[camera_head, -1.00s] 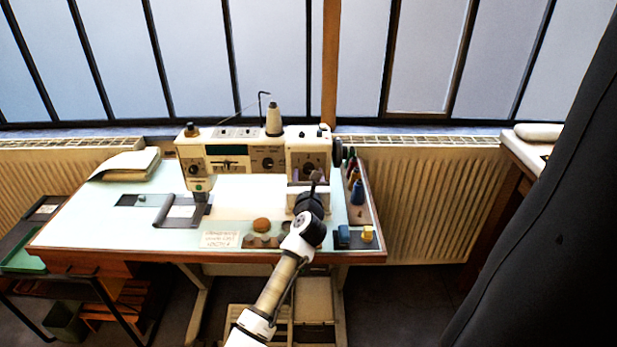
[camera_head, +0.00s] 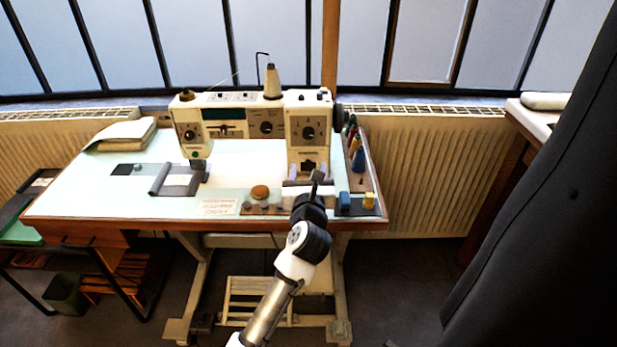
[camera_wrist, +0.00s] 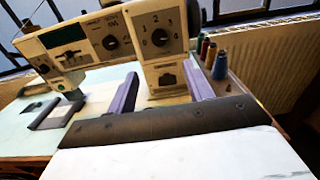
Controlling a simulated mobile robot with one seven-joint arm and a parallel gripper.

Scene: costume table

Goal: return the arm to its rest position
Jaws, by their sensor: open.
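My arm (camera_head: 300,250) reaches up from the bottom of the head view to the front of the table. My gripper (camera_head: 309,172) is at its far end, in front of the right part of the sewing machine (camera_head: 268,122). In the wrist view, the two purple fingers of my gripper (camera_wrist: 160,86) are spread apart with nothing between them. They point at the lower front of the machine's right column (camera_wrist: 157,35). I cannot tell the exact gap between fingertips and machine.
A dark draped form (camera_head: 540,220) stands at right.

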